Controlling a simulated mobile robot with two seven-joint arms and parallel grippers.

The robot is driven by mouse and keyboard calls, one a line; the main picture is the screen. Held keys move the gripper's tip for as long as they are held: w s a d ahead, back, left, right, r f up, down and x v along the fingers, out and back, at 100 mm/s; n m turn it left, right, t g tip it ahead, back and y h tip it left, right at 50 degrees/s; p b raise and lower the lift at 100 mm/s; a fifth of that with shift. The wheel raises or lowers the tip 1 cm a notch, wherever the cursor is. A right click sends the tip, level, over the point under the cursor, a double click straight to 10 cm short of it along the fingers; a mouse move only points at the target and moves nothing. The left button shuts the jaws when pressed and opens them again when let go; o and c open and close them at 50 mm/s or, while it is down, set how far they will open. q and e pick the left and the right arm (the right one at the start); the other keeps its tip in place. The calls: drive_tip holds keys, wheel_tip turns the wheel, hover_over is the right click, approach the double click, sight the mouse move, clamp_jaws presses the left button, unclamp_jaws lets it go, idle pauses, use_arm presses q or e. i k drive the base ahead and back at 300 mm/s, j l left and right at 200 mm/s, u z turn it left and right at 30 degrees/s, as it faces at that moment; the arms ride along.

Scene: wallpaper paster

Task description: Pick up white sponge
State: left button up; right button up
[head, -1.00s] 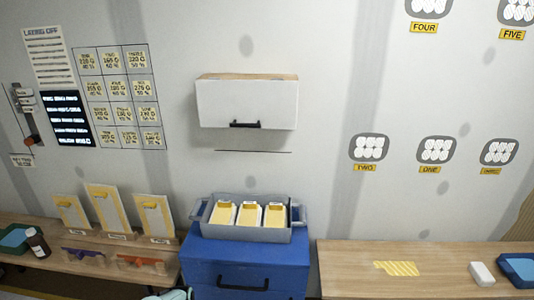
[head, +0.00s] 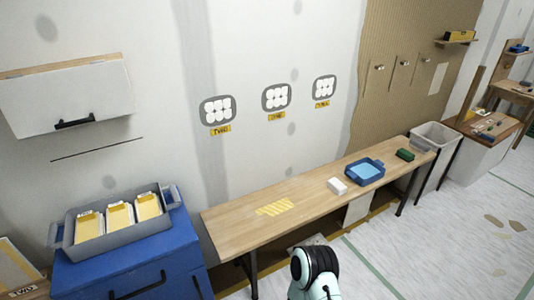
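The white sponge (head: 337,186) is a small white block on the wooden bench (head: 232,223). It lies just left of a blue tray (head: 365,172) with a lighter blue inside, apart from it. Part of one of my arms, white and black, shows at the bottom centre, in front of the bench. No gripper fingers show in the head view, and nothing touches the sponge.
A green block (head: 405,155) lies right of the blue tray. Yellow stripes (head: 275,208) mark the bench's left part. A blue cabinet (head: 130,260) with a grey tray (head: 68,229) of yellow-and-white packs stands left. A grey bin (head: 437,137) stands at the bench's right end. Floor at right is open.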

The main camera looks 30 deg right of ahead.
sight(335, 186)
drive_tip(key=z, duration=1.8)
